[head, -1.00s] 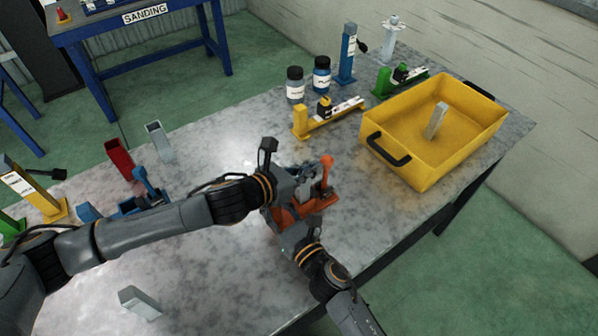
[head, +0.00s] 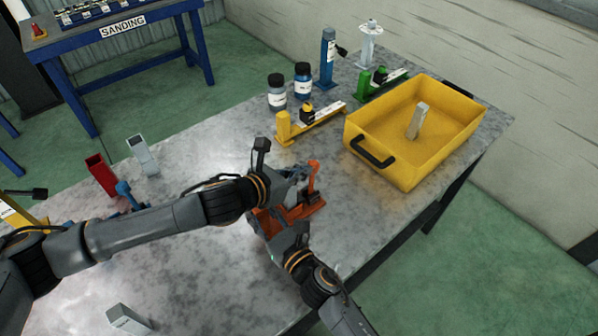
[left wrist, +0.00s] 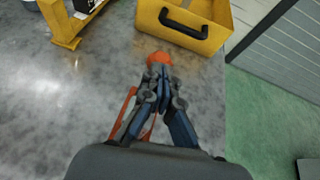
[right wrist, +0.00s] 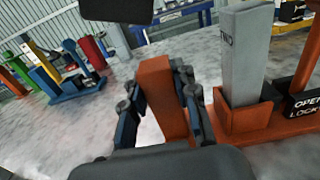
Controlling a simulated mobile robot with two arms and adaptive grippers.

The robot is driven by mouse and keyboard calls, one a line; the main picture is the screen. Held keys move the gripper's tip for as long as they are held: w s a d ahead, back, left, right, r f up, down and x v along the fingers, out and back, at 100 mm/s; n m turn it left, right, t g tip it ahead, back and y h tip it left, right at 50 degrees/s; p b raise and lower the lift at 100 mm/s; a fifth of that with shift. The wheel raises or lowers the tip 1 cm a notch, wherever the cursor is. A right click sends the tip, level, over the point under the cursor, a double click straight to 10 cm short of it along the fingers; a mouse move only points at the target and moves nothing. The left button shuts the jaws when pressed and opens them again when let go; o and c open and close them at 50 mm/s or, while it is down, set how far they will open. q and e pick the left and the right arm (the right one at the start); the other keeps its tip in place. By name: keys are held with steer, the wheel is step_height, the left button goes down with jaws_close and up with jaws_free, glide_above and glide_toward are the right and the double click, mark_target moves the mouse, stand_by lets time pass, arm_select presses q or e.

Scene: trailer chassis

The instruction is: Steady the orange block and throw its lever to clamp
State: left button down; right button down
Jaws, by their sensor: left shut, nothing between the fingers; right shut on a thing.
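The orange block (head: 300,211) sits on the metal table, partly hidden by my arms. Its orange lever (head: 313,176) stands roughly upright; the rounded orange end (left wrist: 160,58) shows just beyond my left fingertips in the left wrist view. My left gripper (left wrist: 160,75) is shut and empty, close beside the lever; I cannot tell if it touches. My right gripper (right wrist: 157,85) is shut on an upright orange post of the block (right wrist: 163,98). A grey rectangular piece (right wrist: 247,55) stands in the block's orange socket, beside a black "OPEN/LOCK" label (right wrist: 302,104).
A yellow bin (head: 393,165) with a grey piece in it stands right of the block. A yellow fixture (head: 310,122), a green fixture (head: 383,84) and two jars (head: 290,88) stand behind. Another grey piece (head: 128,319) lies front left. Bare table lies between.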

arm_select(q)
steer(key=shift+d, duration=0.15)
steer(key=shift+w+d+r+y, duration=0.2)
steer(key=shift+w+d+y, duration=0.1)
steer(key=shift+w+d, duration=0.3)
steer(key=s+d+r+x, duration=0.1)
steer(key=d+x, duration=0.1)
steer(key=x, duration=0.9)
steer(key=shift+s+a, duration=0.15)
stand_by(1.0)
